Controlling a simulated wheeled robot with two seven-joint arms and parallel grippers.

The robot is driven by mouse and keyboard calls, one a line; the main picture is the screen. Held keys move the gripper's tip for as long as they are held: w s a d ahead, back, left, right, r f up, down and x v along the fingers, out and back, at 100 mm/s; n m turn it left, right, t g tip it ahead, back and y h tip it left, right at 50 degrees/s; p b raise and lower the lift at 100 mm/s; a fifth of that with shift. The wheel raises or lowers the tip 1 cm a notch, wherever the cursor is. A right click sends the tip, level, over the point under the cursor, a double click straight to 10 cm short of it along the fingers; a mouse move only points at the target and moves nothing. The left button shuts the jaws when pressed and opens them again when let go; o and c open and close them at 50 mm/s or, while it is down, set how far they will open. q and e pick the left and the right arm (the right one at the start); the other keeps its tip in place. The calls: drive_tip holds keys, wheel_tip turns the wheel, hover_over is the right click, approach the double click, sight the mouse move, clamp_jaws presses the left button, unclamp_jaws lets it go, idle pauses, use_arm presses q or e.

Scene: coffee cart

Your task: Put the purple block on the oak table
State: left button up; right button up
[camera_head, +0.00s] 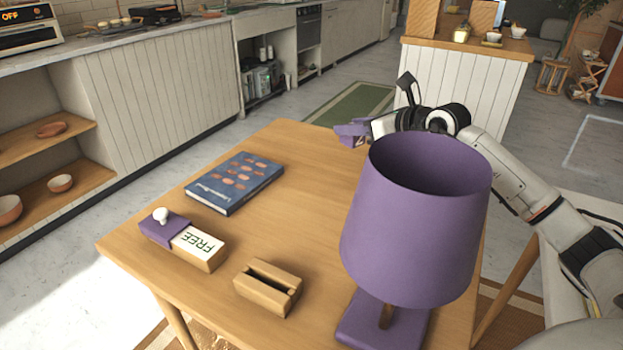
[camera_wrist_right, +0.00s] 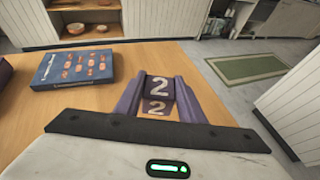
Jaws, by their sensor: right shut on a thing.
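My right gripper (camera_head: 352,134) is shut on the purple block (camera_wrist_right: 158,88), which carries a white 2 on two faces and sits between the purple fingers in the wrist view. In the head view the fingers are at the far edge of the oak table (camera_head: 300,210), and the block is hard to tell apart from them. I cannot tell whether the block touches the tabletop. The table also shows in the wrist view (camera_wrist_right: 95,97). My left gripper is not in view.
A large purple lamp (camera_head: 415,225) stands at the table's near right. A blue book (camera_head: 235,182), a purple-and-wood box marked FREE (camera_head: 185,242) and a slotted wooden block (camera_head: 268,287) lie to its left. The middle of the table is clear.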

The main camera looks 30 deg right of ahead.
sight(359, 143)
drive_tip(key=f, duration=0.4)
drive_tip(key=shift+s+b, duration=0.3)
wheel_tip(359, 143, down, 6)
drive_tip(key=shift+r+b, duration=0.1)
drive_tip(key=shift+b, duration=0.35)
drive_tip(key=o, duration=1)
drive_tip(key=shift+o, duration=0.2)
drive_tip(key=shift+r, duration=0.1)
drive_tip(key=p+v, duration=0.2)
drive_tip(key=v, duration=1)
